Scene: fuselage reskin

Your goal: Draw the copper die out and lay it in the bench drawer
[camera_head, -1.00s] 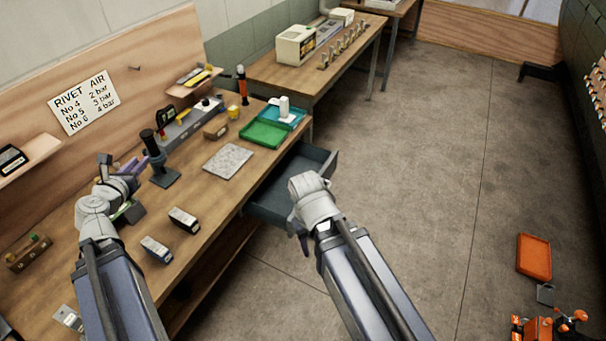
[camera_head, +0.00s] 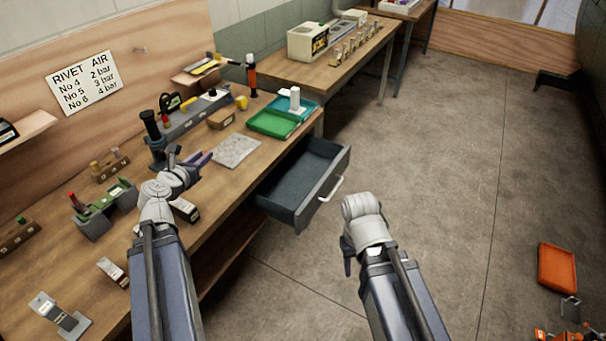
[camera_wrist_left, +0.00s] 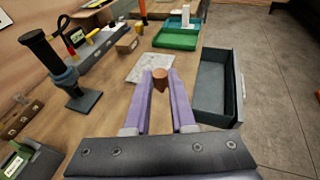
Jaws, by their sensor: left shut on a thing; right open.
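In the left wrist view, the copper die (camera_wrist_left: 160,78) is a small brown piece with a pointed lower end. It is pinched between the purple fingertips of my left gripper (camera_wrist_left: 159,88), above the bench. In the head view my left gripper (camera_head: 197,162) is over the bench, left of the drawer; the die is not clear there. The bench drawer (camera_head: 312,180) is pulled out from the bench front, and the inside that shows is empty. It also shows in the left wrist view (camera_wrist_left: 241,95). My right gripper (camera_head: 349,252) is open, over the floor in front of the drawer.
A speckled plate (camera_head: 236,151) lies on the bench beside the drawer. A green tray (camera_head: 272,124) and a teal tray (camera_head: 303,108) are beyond it. A black upright tool (camera_head: 152,128) stands left of my left gripper. An orange tray (camera_head: 557,267) lies on the floor.

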